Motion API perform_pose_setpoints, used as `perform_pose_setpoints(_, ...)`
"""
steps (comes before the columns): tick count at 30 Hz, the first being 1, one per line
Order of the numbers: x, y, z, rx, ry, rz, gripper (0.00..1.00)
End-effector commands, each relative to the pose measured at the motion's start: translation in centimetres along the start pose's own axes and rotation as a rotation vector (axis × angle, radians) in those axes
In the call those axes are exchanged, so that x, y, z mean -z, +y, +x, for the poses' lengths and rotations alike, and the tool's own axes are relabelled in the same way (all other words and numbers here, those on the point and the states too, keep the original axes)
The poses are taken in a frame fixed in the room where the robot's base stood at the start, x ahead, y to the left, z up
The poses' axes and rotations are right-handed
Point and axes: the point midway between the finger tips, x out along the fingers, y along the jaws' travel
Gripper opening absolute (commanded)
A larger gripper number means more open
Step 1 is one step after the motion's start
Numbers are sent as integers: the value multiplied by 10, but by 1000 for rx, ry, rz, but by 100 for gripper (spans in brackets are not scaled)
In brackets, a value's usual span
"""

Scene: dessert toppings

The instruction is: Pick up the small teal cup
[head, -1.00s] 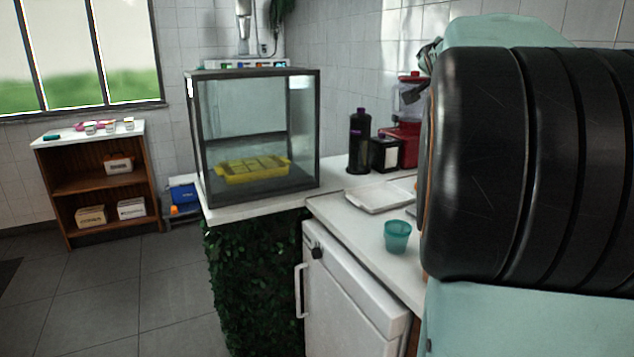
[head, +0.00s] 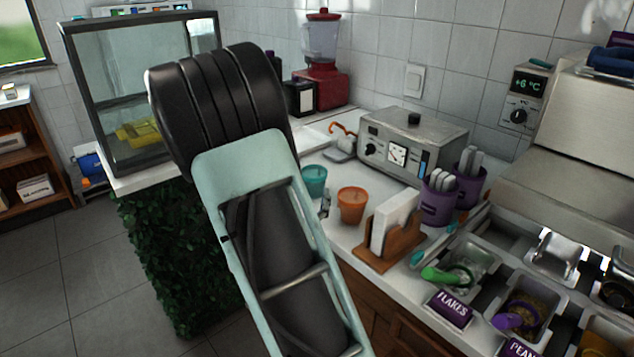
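The small teal cup (head: 314,181) stands upright on the white counter, just right of my arm in the head view. My arm crosses the middle of the picture, with its black ribbed joint and pale teal link in front of part of the counter. My gripper does not show in the head view. An orange cup (head: 352,205) stands just right of the teal cup, nearer to the camera. A small metallic thing lies between the two cups, too small to make out.
A napkin holder (head: 396,233) stands right of the orange cup. A metal appliance (head: 412,145) and purple cutlery cups (head: 440,196) are behind. Topping bins (head: 462,268) with scoops fill the right front. A glass case (head: 110,100) stands at the left.

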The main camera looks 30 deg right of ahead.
Motion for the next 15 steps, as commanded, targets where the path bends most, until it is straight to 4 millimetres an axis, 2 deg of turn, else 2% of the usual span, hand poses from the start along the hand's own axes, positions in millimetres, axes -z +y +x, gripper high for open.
perform_pose_setpoints(2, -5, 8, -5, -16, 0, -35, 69)
perform_pose_setpoints(4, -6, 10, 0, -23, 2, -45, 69)
perform_pose_setpoints(10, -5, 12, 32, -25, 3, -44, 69)
perform_pose_setpoints(15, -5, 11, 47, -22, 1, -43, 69)
